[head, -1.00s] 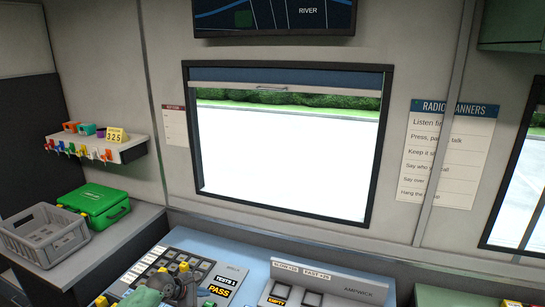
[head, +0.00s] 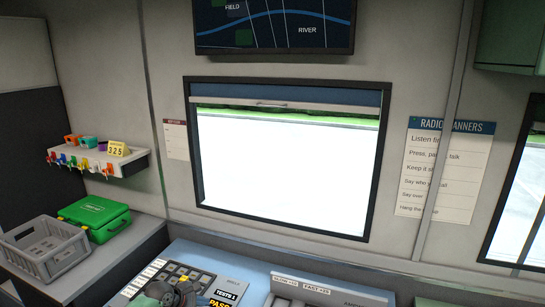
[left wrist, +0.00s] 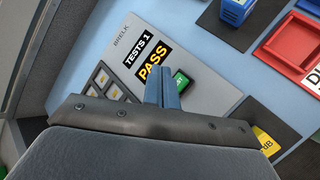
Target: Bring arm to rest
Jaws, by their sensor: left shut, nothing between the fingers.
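My left gripper (head: 184,294) shows small and dark at the bottom edge of the head view, cut off by the frame, over the charging-style panel marked BRELK and TESTS 1 (head: 224,294). In the left wrist view its two blue-grey fingers (left wrist: 164,88) are together with nothing between them. They are over the panel, beside the PASS label (left wrist: 155,68). I cannot tell how high the fingers are above the panel. My right gripper is not in view.
A grey crate (head: 76,256) and a green case (head: 108,222) stand on the left counter, below a shelf (head: 128,164) with coloured hooks. A red tray (left wrist: 292,42) and a blue item (left wrist: 236,11) lie right of the fingers on the light blue desk.

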